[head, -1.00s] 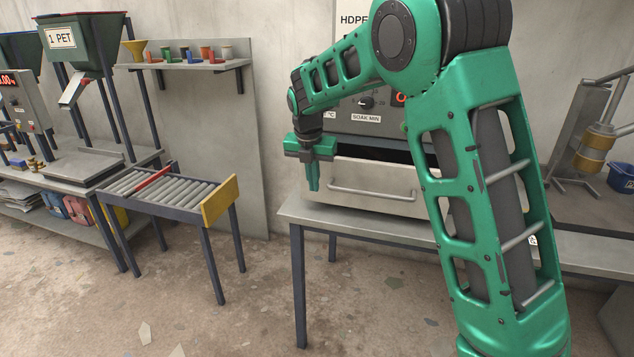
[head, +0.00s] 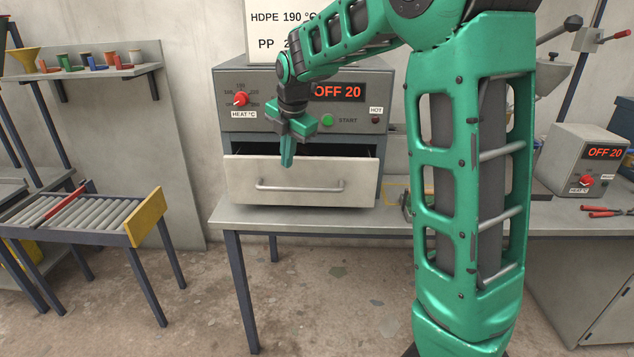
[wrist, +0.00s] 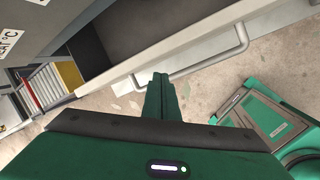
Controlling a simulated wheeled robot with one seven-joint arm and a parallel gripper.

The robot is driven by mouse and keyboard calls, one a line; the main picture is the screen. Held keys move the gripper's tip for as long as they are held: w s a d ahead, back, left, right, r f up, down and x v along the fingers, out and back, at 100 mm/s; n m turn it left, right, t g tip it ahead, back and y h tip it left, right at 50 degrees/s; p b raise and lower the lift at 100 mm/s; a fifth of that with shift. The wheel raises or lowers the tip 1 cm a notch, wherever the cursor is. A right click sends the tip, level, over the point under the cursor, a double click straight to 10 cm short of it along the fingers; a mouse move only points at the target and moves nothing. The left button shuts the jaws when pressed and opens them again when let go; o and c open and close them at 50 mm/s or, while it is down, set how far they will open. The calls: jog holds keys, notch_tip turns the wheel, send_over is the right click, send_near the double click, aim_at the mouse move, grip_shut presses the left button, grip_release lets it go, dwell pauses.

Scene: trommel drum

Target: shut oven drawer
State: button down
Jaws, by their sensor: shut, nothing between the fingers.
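The oven (head: 228,115) is a grey box on a bench, with a red heat knob and a display reading OFF 20. Its pale drawer (head: 235,186) stands pulled out, with a dark gap above its front. A bar handle (head: 300,188) runs across the drawer front. My gripper (head: 287,163) points down in front of the upper part of the drawer, shut and empty. In the wrist view the closed fingers (wrist: 161,85) lie close to the handle (wrist: 235,50) and the drawer's front edge; I cannot tell if they touch. The drawer's dark inside (wrist: 110,35) also shows there.
A roller conveyor (head: 90,215) with a yellow end plate stands at the left. A second grey control box (head: 575,150) and red-handled pliers (head: 600,211) are on the right bench. Open floor lies in front.

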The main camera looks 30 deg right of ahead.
aim_at(340, 174)
jog(key=s+d+m, duration=0.1)
jog(key=d+m, duration=0.1)
jog(key=s+d+m+t, duration=0.1)
jog(key=s+d+m, duration=0.1)
jog(key=d, duration=0.1)
jog(key=s+d+m, duration=0.2)
jog(key=shift+s+d+f+t+y, duration=0.1)
jog(key=shift+d+f+t+y, duration=0.05)
jog(key=shift+f+t+y, duration=0.2)
jog(key=s+d+m+t, duration=0.2)
jog(key=s+d+m, duration=0.1)
jog(key=s+m, duration=0.25)
jog(key=x, duration=1)
jog(key=shift+w+r+m, duration=0.15)
jog(key=shift+w+m, duration=0.05)
jog(key=shift+m, duration=0.15)
jog(key=shift+y, duration=0.25)
